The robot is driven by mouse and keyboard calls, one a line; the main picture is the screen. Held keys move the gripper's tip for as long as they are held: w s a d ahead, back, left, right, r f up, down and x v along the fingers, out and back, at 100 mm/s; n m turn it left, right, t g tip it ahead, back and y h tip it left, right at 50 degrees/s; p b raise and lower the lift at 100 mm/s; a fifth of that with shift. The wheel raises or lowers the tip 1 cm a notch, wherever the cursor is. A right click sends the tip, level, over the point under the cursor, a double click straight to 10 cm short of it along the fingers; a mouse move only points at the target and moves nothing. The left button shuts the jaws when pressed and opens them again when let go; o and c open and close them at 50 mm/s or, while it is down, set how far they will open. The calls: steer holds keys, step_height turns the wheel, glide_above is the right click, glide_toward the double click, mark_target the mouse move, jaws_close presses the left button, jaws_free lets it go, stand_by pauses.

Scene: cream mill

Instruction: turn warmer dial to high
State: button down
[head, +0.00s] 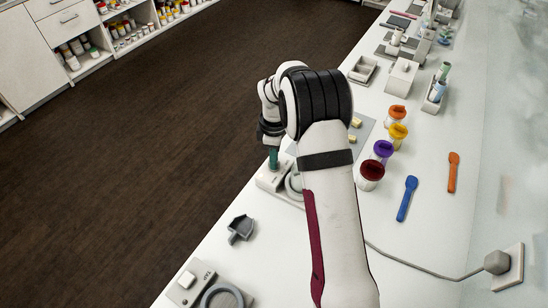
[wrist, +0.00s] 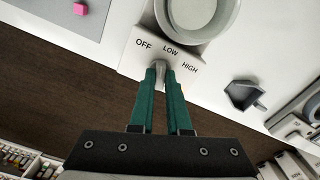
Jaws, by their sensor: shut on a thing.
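The warmer is a pale box with a round grey plate; its front panel (wrist: 132,62) reads OFF, LOW and HIGH in the wrist view. In the head view the warmer (head: 266,181) sits at the counter's front edge, partly behind my arm. My gripper (wrist: 161,72) has green fingers shut on the small grey dial (wrist: 160,67), below the labels. The fingers cover most of the dial, so I cannot tell which label it points to. In the head view my gripper (head: 273,158) points down onto the warmer's front.
Lidded cups, such as a dark red one (head: 370,176), stand right of my arm. A blue spatula (head: 407,198) and an orange one (head: 453,172) lie farther right.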

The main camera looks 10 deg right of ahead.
steer(key=m, duration=0.6)
steer(key=shift+m, duration=0.3)
steer(key=m, duration=0.6)
steer(key=shift+m, duration=0.3)
steer(key=c, duration=0.9)
jaws_free()
step_height(320, 180, up, 16)
steer(key=shift+f, duration=0.1)
